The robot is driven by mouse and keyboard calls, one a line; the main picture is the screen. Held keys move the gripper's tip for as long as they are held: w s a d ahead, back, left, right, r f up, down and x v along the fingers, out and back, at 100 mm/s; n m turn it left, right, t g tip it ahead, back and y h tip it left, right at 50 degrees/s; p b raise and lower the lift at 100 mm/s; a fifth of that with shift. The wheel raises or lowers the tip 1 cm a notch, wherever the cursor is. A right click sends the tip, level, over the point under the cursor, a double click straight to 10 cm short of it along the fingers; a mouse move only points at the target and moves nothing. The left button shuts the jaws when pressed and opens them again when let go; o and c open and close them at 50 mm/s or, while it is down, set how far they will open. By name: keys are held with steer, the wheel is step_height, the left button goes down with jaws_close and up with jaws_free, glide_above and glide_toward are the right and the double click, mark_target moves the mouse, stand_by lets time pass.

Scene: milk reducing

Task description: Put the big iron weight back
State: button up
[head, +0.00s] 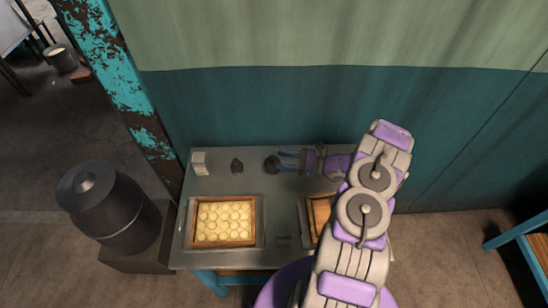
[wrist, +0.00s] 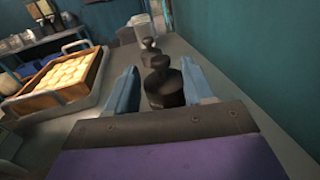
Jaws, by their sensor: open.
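The big iron weight (head: 271,165) is dark, round and knobbed. It stands upright on the grey table (head: 205,184) near the wall. My gripper (head: 281,161) points left along the back of the table, open, with its blue fingertips at the weight. In the wrist view the big weight (wrist: 165,88) sits between the two spread fingers of my gripper (wrist: 160,70); whether either finger touches it I cannot tell. A smaller dark weight (head: 236,166) stands further left, and shows behind the big one in the wrist view (wrist: 149,46).
A white box-like object (head: 199,163) stands at the table's back left. A tray (head: 260,236) with a wooden frame of round pale pieces lies at the front left. A second wooden frame (head: 319,213) is partly hidden by my arm. A dark metal can (head: 110,210) stands left of the table.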

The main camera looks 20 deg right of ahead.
steer(key=p+v, duration=0.1)
steer(key=v, duration=0.6)
steer(key=shift+a, duration=0.1)
steer(key=s+a+r+n+g+h, duration=0.1)
steer(key=s+a+r+n+g, duration=0.2)
steer(key=a+r+n+g, duration=0.6)
steer(key=s+a+r+n+g+h, duration=0.1)
steer(key=s+a+r+n+g, duration=0.25)
steer(key=a+r, duration=0.85)
steer(key=s+a+r+n+g+h, duration=0.1)
steer(key=s+a+r+n+h, duration=0.15)
steer(key=s, duration=0.35)
steer(key=s+a+r+n+g+h, duration=0.1)
steer(key=s+a+r+n+h, duration=0.1)
steer(key=s+r+n+h, duration=0.35)
steer(key=s+d+n+t+h, duration=0.1)
steer(key=s+d+n+h, duration=0.1)
steer(key=s, duration=0.4)
steer(key=s+d+n+t+h, duration=0.1)
steer(key=s+d+n+h, duration=0.1)
steer(key=s, duration=0.5)
steer(key=shift+s+d+r+t+h, duration=0.25)
steer(key=shift+s+r+t+h, duration=0.1)
steer(key=shift+h, duration=0.15)
steer(key=shift+w, duration=0.1)
